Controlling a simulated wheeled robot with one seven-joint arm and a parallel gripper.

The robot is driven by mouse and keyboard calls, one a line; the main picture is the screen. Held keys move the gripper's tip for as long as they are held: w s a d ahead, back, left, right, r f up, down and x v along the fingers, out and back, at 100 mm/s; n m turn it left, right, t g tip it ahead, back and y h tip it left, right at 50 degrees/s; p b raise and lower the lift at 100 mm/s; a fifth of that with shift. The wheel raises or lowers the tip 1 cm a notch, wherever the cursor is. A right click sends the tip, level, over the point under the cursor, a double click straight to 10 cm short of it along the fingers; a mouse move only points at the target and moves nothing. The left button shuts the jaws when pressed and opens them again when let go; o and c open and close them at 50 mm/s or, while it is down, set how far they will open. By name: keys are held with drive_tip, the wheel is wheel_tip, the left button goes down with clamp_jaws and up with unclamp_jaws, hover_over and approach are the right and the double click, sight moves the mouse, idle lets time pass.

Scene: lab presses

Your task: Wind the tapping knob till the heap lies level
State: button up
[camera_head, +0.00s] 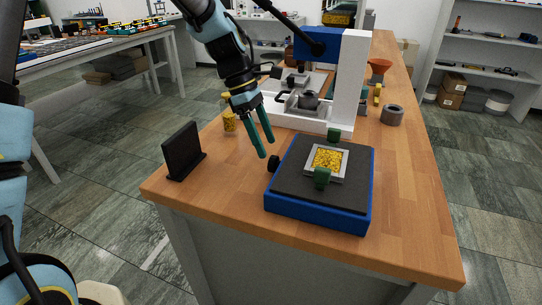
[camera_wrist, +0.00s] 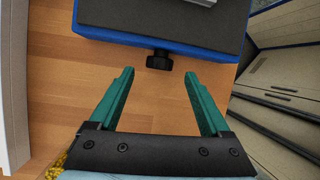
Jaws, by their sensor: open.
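The tapping knob (camera_head: 273,164) is a small black knob on the left side of a blue box (camera_head: 318,211) with a dark top. On that top a square light frame (camera_head: 343,176) holds a yellow granular heap (camera_head: 327,159), with green blocks (camera_head: 322,178) at two sides. Whether the heap is level is too small to tell. My gripper (camera_head: 267,147) has green fingers and is open and empty, just above and left of the knob. In the wrist view the knob (camera_wrist: 159,61) lies ahead, between the lines of the open fingertips (camera_wrist: 158,75), apart from them.
A black upright plate (camera_head: 182,151) stands on the wooden bench (camera_head: 215,190) at the left. A white and blue press (camera_head: 346,85) stands behind the box. A grey ring (camera_head: 392,115) and an orange funnel (camera_head: 379,68) are farther right. Bare bench lies left of the box.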

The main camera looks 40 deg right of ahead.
sight(271, 157)
drive_tip(key=shift+p+x, duration=0.35)
drive_tip(key=shift+x, duration=2.3)
clamp_jaws()
